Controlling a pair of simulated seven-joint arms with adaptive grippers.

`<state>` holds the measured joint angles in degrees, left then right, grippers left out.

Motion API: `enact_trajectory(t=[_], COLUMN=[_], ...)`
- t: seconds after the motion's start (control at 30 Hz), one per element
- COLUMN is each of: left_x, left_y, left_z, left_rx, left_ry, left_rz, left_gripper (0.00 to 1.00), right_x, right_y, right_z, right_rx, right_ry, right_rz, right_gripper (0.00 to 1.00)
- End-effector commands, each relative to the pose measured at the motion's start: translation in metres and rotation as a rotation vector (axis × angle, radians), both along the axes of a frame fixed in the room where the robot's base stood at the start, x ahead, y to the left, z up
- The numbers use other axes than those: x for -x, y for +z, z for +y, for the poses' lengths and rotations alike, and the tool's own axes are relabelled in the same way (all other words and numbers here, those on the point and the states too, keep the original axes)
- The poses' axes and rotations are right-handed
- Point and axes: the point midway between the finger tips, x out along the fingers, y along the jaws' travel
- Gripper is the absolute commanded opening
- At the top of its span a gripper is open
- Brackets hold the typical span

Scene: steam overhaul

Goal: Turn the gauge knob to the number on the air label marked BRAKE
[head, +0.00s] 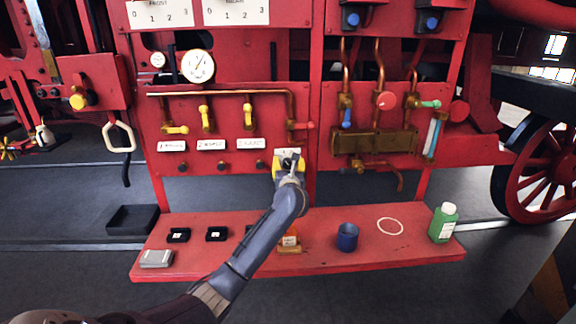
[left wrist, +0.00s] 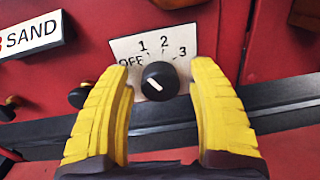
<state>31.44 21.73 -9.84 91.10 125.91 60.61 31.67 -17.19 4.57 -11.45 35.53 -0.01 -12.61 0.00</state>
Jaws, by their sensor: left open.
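The gauge knob (left wrist: 160,82) is a round black knob on a white plate (left wrist: 126,48) marked OFF, 1, 2, 3. Its white pointer mark is on the left side, towards the OFF end. My left gripper (head: 289,164) is at this plate, with its yellow fingers apart on either side of the knob; I see gaps between fingers and knob in the left wrist view. Three white air labels, left (head: 172,146), middle (head: 211,144) and right (head: 251,144), are on the red panel. The right one reads SAND in the left wrist view (left wrist: 28,36), its number cut off. The others are too small to read.
A red shelf (head: 365,265) below the panel holds a blue cup (head: 347,237), a green bottle (head: 443,222) and small black trays. Yellow valve handles (head: 207,118) and a white dial gauge (head: 198,66) are on the panel above. Copper pipes stand to the right.

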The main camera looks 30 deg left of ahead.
Motion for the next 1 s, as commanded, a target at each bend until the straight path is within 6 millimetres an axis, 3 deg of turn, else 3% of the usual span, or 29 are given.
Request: enact_trajectory(t=[0.07, 0.53, 1.0], left_x=[0.0001, 0.0002, 0.0002], left_y=[0.0, -0.0001, 0.0], left_z=[-0.0001, -0.0001, 0.0], left_rx=[0.0, 0.0, -0.117], left_ry=[0.0, 0.0, 0.0], left_rz=[0.0, 0.0, 0.086], left_gripper=[0.55, 0.01, 0.0], right_x=[-0.0002, -0.0004, -0.0003], right_y=[0.0, 0.0, 0.0], right_z=[-0.0002, -0.0002, -0.0002], right_rx=[0.0, 0.0, 0.0], right_ry=[0.0, 0.0, 0.0], right_rz=[0.0, -0.001, 0.0], right_gripper=[0.44, 0.44, 0.44])
